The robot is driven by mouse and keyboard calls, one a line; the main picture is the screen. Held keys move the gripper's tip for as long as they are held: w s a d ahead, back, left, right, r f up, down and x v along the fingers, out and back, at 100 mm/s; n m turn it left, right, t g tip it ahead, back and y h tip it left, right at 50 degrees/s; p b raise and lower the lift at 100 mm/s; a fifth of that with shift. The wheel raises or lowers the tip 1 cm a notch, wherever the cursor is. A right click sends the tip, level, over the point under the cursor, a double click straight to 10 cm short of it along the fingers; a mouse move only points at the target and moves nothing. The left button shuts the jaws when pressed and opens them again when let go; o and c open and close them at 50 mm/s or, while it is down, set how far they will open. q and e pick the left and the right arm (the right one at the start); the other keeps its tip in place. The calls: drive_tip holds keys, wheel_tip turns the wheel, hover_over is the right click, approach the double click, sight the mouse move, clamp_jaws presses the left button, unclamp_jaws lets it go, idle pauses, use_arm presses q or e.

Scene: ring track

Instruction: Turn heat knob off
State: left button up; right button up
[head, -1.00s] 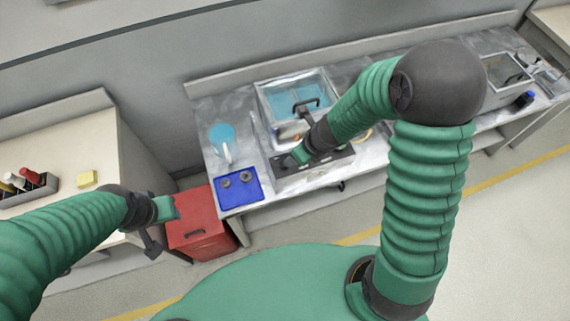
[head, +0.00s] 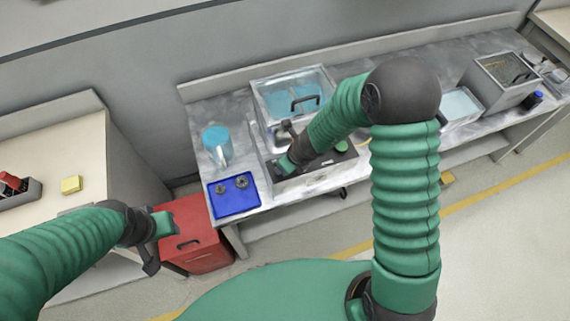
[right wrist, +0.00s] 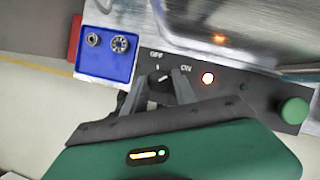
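The black heat knob (right wrist: 160,78) sits on a dark control panel (right wrist: 240,92) in the right wrist view, under an OFF label and left of an ON label. In the head view my right gripper (head: 286,163) is at the panel's left end and hides the knob. My left gripper (head: 158,244) hangs over a red box (head: 192,235); its finger opening is unclear.
A blue tray (head: 235,207) with metal parts lies left of the panel. A green button (right wrist: 294,110) is at its right end. Behind stands a water-filled basin (head: 292,95) with a handled basket.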

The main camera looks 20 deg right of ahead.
drive_tip(key=shift+a, duration=0.15)
clamp_jaws()
